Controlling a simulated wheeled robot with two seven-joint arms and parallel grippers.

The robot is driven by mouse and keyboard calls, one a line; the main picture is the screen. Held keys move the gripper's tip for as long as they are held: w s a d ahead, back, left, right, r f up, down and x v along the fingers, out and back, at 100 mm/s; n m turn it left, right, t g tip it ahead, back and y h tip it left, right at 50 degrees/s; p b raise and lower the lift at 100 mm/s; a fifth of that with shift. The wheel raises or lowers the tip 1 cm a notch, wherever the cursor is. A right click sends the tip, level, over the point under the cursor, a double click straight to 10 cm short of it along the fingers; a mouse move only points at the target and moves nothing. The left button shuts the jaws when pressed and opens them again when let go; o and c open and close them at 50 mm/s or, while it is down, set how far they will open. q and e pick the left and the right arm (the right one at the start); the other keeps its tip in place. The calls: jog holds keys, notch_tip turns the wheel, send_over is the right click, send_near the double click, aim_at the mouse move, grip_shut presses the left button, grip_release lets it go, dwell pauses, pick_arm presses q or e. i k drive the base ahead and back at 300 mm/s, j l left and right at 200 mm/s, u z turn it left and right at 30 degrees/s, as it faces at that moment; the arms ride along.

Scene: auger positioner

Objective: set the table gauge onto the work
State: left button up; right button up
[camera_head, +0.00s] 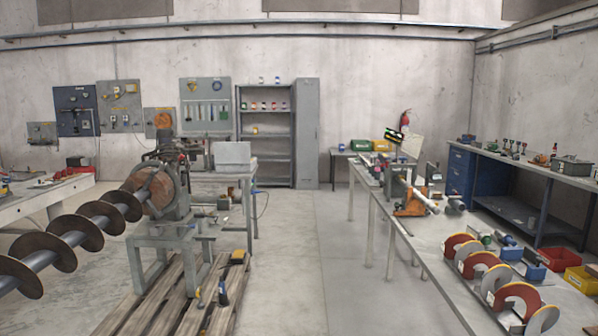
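A large auger (69,232) with a dark shaft and brown spiral flights comes in from the left. Its right end meets a positioner (177,190) with a round brown face plate on a grey-green stand (150,241). On the long right table (418,238), orange-and-grey curved flight pieces (485,263) stand in a row. An orange clamp-like device (412,204) sits farther back on that table. I cannot tell which of the small items is the table gauge. Neither of my grippers is in view.
A wooden pallet (160,313) lies under the stand, with a dark bottle-like tool (223,292) on it. Grey shelves (265,150) stand at the back wall. A blue-drawered bench (461,172) and red bin (558,259) are at right. The middle floor is clear.

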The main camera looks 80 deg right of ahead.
aim_at(432, 176)
jog(key=z, duration=3.6)
jog(key=i+j+z, duration=0.15)
jog(key=i+j, duration=0.15)
jog(key=i, duration=0.15)
jog(key=i+j+z, duration=0.15)
jog(key=i+j, duration=0.25)
jog(key=i+j+z, duration=0.2)
jog(key=i+j, duration=0.2)
jog(key=i+j+z, duration=0.15)
jog(key=i+j, duration=0.35)
jog(key=i+j+z, duration=0.15)
jog(key=i+j, duration=0.2)
jog(key=j, duration=0.2)
jog(key=i+j+z, duration=0.15)
jog(key=i+j, duration=0.2)
jog(key=j, duration=0.2)
